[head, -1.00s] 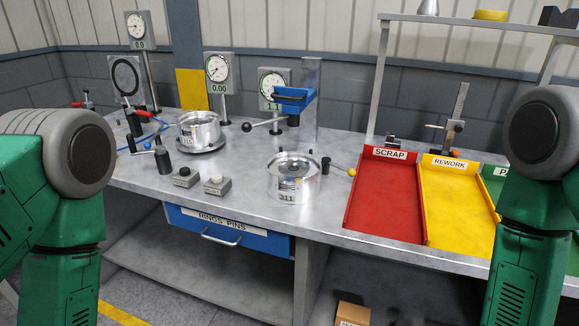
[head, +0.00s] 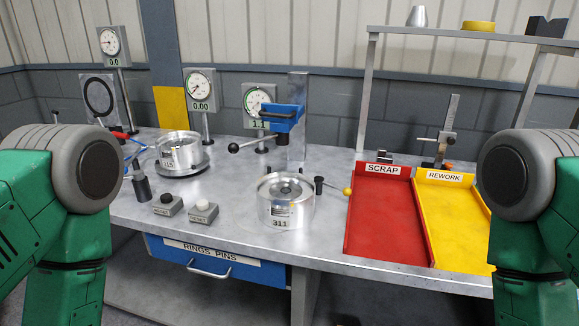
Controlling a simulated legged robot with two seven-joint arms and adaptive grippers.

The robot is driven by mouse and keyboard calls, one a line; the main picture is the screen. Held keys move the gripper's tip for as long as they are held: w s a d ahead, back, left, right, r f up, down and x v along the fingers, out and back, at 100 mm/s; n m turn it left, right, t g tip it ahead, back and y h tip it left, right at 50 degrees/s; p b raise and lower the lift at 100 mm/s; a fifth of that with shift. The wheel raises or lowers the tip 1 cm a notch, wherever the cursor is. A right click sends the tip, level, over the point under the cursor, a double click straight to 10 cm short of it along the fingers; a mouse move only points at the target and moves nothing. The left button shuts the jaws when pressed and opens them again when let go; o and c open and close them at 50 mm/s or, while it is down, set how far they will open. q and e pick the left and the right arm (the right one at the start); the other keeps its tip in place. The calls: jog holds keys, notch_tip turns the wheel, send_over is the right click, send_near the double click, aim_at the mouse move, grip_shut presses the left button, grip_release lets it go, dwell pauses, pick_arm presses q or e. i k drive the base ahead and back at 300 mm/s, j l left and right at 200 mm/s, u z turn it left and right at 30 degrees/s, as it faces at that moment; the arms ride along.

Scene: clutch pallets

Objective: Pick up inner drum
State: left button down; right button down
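Two silver drums stand on the grey workbench (head: 235,235). One drum marked 311 (head: 287,213) is near the front middle, upright, with a round hub in its open top. The other drum marked 315 (head: 178,151) sits on a round dark plate at the back left. I cannot tell which of them is the inner drum. Only green and grey parts of my two arms show, at the left and right edges. Neither gripper is in view, and nothing is seen touching the drums.
A red SCRAP tray (head: 385,225) and a yellow REWORK tray (head: 452,212) lie to the right. Two button boxes (head: 184,208) stand left of the front drum. A press with a blue head (head: 283,117) and dial gauges (head: 200,90) stand behind. A blue drawer (head: 218,262) is below.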

aim_at(286, 200)
jog(key=i+j+z, duration=0.4)
jog(key=j, duration=0.15)
jog(key=j+z, duration=0.2)
jog(key=i+j+z, duration=0.2)
jog(key=j, duration=0.25)
